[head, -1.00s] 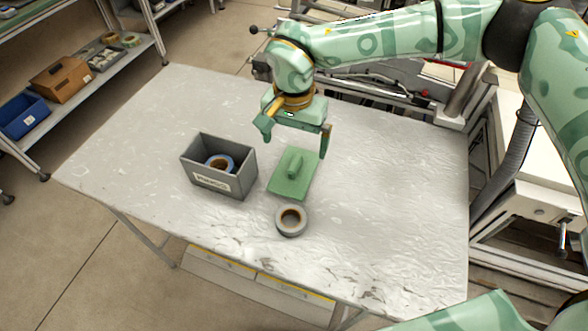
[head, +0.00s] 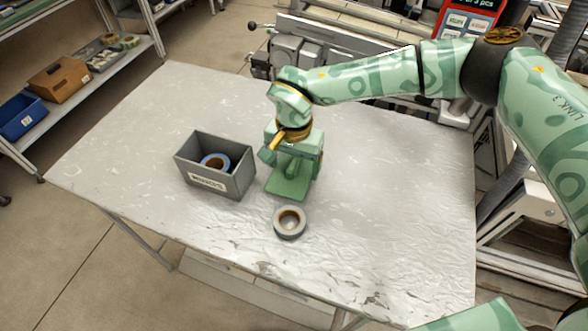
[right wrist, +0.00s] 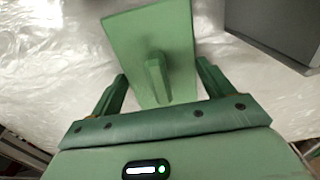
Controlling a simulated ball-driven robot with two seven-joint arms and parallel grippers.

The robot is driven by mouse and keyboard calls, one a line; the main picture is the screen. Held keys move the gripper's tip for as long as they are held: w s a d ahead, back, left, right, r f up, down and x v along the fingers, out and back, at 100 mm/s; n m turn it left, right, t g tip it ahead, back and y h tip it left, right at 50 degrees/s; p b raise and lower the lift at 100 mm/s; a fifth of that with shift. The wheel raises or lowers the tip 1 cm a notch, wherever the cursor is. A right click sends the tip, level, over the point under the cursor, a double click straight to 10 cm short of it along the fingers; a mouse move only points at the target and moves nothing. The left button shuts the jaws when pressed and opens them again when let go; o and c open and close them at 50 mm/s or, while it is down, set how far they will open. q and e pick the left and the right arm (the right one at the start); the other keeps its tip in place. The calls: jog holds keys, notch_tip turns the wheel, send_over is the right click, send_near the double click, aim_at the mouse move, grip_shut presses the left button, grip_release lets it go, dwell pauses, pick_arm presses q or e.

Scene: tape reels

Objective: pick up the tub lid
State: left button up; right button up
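The tub lid is a flat green rectangular plate (head: 287,188) with an upright green handle on top, lying on the table in the head view. It also shows in the right wrist view (right wrist: 130,38), where its handle (right wrist: 157,78) stands between my fingers. My right gripper (head: 292,167) is open, low over the lid, and partly hides it in the head view. In the right wrist view, the fingers of the right gripper (right wrist: 162,72) are on either side of the handle, with gaps showing. My left gripper is not in view.
A grey bin (head: 218,183) with a blue-rimmed tape reel (head: 224,160) inside stands left of the lid. A grey tape reel (head: 290,222) lies just in front of the lid. The table (head: 400,190) is clear to the right.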

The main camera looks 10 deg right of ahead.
jog(key=c, duration=0.3)
